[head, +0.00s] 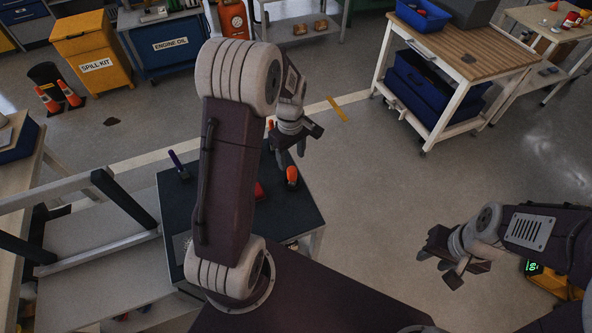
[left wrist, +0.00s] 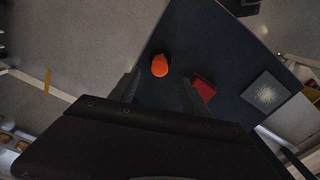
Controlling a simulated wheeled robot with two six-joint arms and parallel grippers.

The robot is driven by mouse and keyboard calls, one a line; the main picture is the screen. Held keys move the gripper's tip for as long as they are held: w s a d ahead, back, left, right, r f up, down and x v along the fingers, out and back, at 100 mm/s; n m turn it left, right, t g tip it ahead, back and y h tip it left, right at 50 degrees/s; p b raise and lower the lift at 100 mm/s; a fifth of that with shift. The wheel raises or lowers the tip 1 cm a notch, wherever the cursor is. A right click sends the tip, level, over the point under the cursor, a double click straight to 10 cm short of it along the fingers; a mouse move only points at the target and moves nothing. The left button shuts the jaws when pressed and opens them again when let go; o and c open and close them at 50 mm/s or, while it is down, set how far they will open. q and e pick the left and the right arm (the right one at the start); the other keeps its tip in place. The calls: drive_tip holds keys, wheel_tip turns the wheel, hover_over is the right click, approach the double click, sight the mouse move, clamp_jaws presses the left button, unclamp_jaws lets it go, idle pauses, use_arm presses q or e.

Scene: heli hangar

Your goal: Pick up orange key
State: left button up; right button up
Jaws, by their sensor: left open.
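The orange key (head: 292,174) appears as a small orange piece with a dark part at its end, on the dark top of a small table (head: 300,212). In the left wrist view the orange key (left wrist: 159,66) lies ahead of the fingertips, roughly between their lines. My left gripper (head: 291,152) is above the table, close to the key in the picture, open and empty. Its fingers also show in the left wrist view (left wrist: 160,90). My right gripper (head: 441,268) hangs over the floor at the right, fingers apart, holding nothing.
A red object (left wrist: 204,89) and a grey square plate (left wrist: 265,93) lie on the same tabletop. A purple-handled item (head: 178,164) is at its left. A wooden-topped workbench (head: 470,55) stands behind to the right, with clear floor between.

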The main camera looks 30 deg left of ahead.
sight(292, 170)
use_arm(q)
wheel_tip(292, 170, down, 4)
drive_tip(key=shift+d+r, duration=0.15)
drive_tip(key=shift+w, duration=0.25)
drive_tip(key=f, duration=0.4)
drive_tip(key=shift+s+f, duration=0.35)
drive_tip(key=shift+f, duration=0.05)
drive_tip(key=shift+w+f, duration=0.2)
drive_tip(key=shift+f, duration=0.1)
drive_tip(key=shift+s+r, duration=0.1)
clamp_jaws()
